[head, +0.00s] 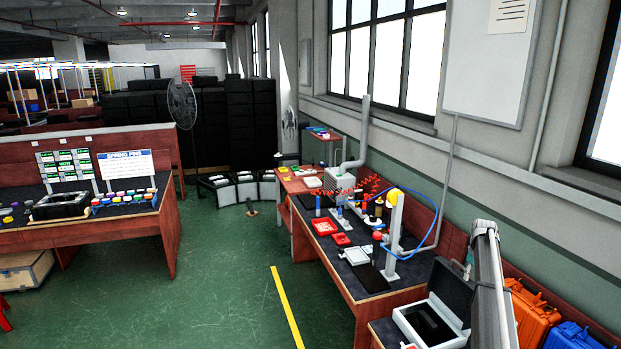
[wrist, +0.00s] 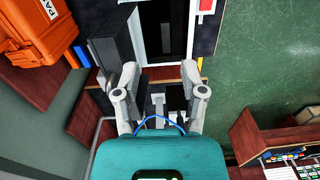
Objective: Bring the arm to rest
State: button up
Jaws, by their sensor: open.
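My gripper (wrist: 160,72) shows in the wrist view with its two grey fingers spread apart. Nothing is held between them. Below and beyond the fingers is an open case (wrist: 184,30) with a dark inside and pale rim; I see clear space between it and the fingers, though the exact height is hard to tell. In the head view part of my arm (head: 489,285) stands upright at the lower right, beside the open case (head: 448,338). The gripper itself does not show in the head view.
Orange (head: 530,318) and blue (head: 575,338) cases stand along the right wall. A workbench (head: 372,308) with a red tray (head: 323,234) and a blue hose (head: 437,213) lies ahead. Another bench (head: 90,231) is at left. Green floor (head: 220,290) between them is clear.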

jog(key=s+a+f+b, duration=0.2)
jog(key=s+a, duration=0.3)
jog(key=a, duration=0.3)
jog(key=s+a+f+m+b, duration=0.1)
jog(key=s+a+f+b, duration=0.15)
jog(key=s+a, duration=0.4)
jog(key=s+a+f+b, duration=0.2)
jog(key=s+a, duration=0.1)
jog(key=a, duration=0.6)
jog(key=s+a+f+m+b, duration=0.1)
jog(key=s+a+f+b, duration=0.2)
jog(key=s+a, duration=0.6)
jog(key=s+a+f+m+b, duration=0.1)
jog(key=s+a+f+b, duration=0.3)
jog(key=s+a, duration=0.5)
jog(key=s, duration=0.5)
jog(key=shift+s+a+f, duration=0.2)
jog(key=shift+s, duration=0.2)
